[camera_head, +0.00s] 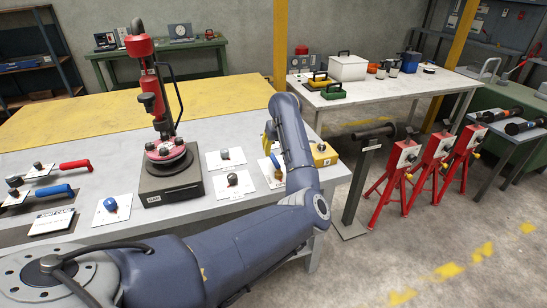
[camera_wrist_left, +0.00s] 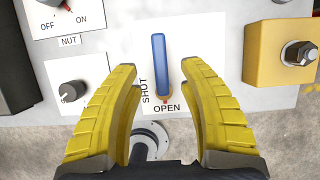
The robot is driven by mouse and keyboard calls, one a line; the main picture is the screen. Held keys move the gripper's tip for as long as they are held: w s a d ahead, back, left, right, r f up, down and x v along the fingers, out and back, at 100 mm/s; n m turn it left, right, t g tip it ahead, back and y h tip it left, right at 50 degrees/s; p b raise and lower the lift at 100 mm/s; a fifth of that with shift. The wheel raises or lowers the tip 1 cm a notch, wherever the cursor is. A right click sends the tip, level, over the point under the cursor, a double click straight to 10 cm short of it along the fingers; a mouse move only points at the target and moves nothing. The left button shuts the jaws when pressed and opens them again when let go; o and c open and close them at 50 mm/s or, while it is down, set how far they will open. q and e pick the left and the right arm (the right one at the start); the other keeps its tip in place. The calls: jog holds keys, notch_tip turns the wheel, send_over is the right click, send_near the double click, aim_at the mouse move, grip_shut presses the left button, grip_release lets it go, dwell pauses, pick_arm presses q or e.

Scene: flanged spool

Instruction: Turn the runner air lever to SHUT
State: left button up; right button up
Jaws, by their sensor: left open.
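The lever with a blue handle (camera_wrist_left: 159,62) stands upright in the left wrist view, on a white plate marked SHUT at its left and OPEN below its lower end. An orange-red part at its lower end is beside the word OPEN. In the head view the lever (camera_head: 276,163) is small on its plate at the bench's right end. My left gripper (camera_wrist_left: 158,70) is open, with one yellow finger on each side of the handle and a gap to both. In the head view this gripper (camera_head: 268,137) is partly hidden by my arm. My right gripper is in neither view.
A yellow box (camera_wrist_left: 281,55) with a bolt stands right of the plate. A knob (camera_wrist_left: 70,92) and an OFF/ON panel (camera_wrist_left: 70,18) are to its left. A red flanged spool assembly (camera_head: 167,150) stands on the bench's middle. Red stands (camera_head: 400,165) are on the floor at the right.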

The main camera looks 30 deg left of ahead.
aim_at(273, 157)
pick_arm(q)
jog(key=shift+x, duration=3.1)
grip_shut()
